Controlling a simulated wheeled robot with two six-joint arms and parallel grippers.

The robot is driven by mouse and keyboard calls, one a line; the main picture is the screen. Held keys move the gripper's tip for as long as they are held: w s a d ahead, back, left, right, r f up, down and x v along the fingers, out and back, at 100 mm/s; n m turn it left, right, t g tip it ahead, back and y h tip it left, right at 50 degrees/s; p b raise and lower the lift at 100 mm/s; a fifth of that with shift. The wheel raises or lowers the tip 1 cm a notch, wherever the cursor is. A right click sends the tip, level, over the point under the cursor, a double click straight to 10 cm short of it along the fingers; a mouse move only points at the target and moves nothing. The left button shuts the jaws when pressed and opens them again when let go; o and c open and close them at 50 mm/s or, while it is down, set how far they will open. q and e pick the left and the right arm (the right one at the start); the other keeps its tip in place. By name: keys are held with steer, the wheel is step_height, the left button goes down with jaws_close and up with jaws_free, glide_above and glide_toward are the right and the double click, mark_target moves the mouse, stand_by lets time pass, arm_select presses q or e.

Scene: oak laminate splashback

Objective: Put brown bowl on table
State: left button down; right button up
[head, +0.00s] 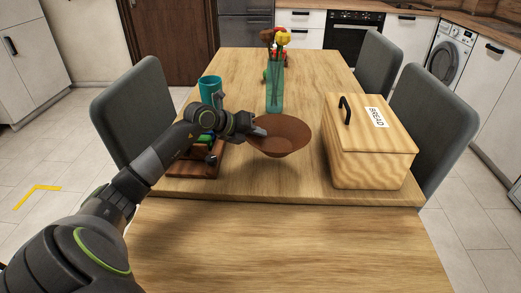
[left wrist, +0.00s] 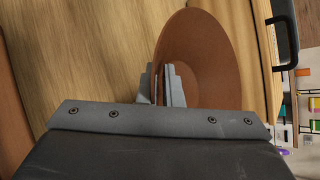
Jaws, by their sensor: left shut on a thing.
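The brown bowl (head: 284,138) is over the middle of the wooden table (head: 300,181), between a wooden tray and the bread box. My left gripper (head: 262,132) is shut on the bowl's left rim. In the left wrist view the bowl (left wrist: 212,50) fills the top middle, with its rim between the fingers of my left gripper (left wrist: 163,86). I cannot tell whether the bowl's base touches the table. My right gripper is not in view.
A bread box (head: 370,150) stands right of the bowl. A glass vase (head: 275,93) with flowers stands behind it. A teal cup (head: 210,91) and a wooden tray (head: 188,170) are on the left. The table's front part is clear. Chairs (head: 140,105) flank the table.

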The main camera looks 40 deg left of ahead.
mark_target(257, 155)
arm_select(q)
steer(key=shift+f, duration=2.35)
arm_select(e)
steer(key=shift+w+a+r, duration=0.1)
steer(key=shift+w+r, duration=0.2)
arm_select(q)
steer(key=shift+f, duration=0.1)
steer(key=c, duration=1.6)
jaws_free()
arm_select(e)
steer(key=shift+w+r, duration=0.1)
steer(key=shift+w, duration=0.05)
